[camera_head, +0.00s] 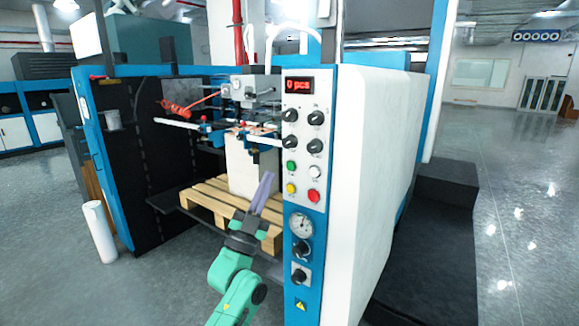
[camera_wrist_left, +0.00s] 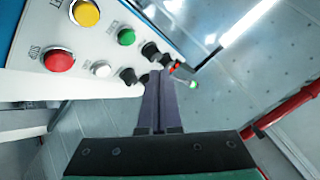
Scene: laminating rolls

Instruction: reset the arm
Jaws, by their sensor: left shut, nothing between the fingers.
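My left gripper (camera_head: 264,192) is raised in front of the machine, just left of its control panel (camera_head: 303,150). Its two purple fingers are pressed together with nothing between them. In the left wrist view the shut gripper (camera_wrist_left: 161,78) points past the panel's buttons. The red button (camera_wrist_left: 58,60), yellow button (camera_wrist_left: 86,13) and green button (camera_wrist_left: 126,37) show there, apart from the fingers. My green left arm comes up from the bottom of the head view. My right gripper is not in view.
A wooden pallet (camera_head: 208,198) with a white stack (camera_head: 250,168) sits inside the blue and white machine (camera_head: 352,160). The panel display (camera_head: 299,85) reads "0 pcs". A white roll (camera_head: 100,230) stands on the floor at left. Open floor lies at right.

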